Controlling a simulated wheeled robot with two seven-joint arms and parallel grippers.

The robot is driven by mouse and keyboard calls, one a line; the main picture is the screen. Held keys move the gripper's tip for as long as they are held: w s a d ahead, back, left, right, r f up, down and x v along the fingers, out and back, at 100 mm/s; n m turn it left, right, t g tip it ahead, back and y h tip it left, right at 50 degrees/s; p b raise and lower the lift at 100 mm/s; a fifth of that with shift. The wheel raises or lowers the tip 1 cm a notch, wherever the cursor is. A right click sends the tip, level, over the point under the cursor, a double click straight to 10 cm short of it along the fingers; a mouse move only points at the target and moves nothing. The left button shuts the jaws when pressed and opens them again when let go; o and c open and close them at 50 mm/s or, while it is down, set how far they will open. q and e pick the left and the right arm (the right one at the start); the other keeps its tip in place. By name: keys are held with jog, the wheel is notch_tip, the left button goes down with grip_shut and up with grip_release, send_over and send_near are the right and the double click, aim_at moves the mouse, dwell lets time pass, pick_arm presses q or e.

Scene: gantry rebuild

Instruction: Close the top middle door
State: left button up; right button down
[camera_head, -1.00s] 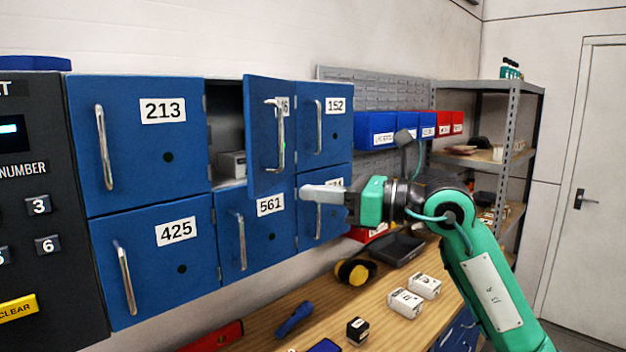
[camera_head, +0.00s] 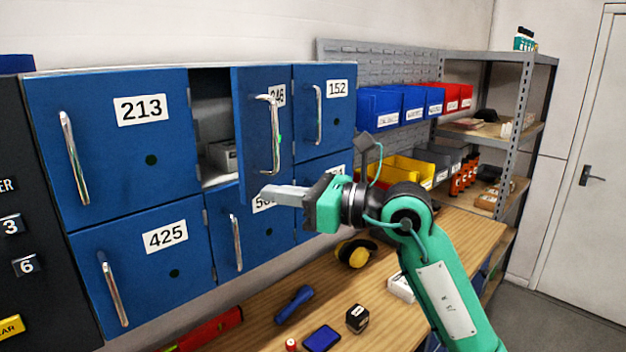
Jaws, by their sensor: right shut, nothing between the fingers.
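The top middle door (camera_head: 251,150) is blue with a silver handle (camera_head: 272,135) and a partly covered number label. It stands open, swung out from its locker. The dark locker opening (camera_head: 210,120) shows to its left, with a grey box (camera_head: 222,155) inside. My right gripper (camera_head: 268,192) is shut and empty. My left gripper is not in view.
Doors 213 (camera_head: 110,135), 425 (camera_head: 150,265) and 152 (camera_head: 322,110) are shut. A dark keypad panel (camera_head: 12,180) stands at the left. Below, a wooden bench (camera_head: 390,315) carries a black cube (camera_head: 357,319), a blue tool (camera_head: 293,304) and yellow earmuffs (camera_head: 352,254). Shelves stand at the right.

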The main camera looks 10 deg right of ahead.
aim_at(246, 191)
jog(key=shift+w+a+r, duration=0.2)
jog(key=shift+w+a, duration=0.05)
jog(key=shift+a, duration=0.3)
jog(key=shift+w+a+p, duration=0.1)
jog(key=shift+a+p, duration=0.2)
jog(key=shift+p, duration=0.15)
jog(key=shift+w+a+f, duration=0.1)
jog(key=shift+w+a, duration=0.05)
jog(key=shift+a, duration=0.05)
jog(key=shift+a+f, duration=0.1)
jog(key=shift+a, duration=0.05)
jog(key=shift+w+a, duration=0.1)
jog(key=shift+a, duration=0.1)
jog(key=b+x, duration=0.3)
jog(key=x, duration=0.5)
jog(key=shift+w, duration=0.25)
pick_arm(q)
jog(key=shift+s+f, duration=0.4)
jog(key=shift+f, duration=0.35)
pick_arm(e)
jog(key=shift+d, duration=0.1)
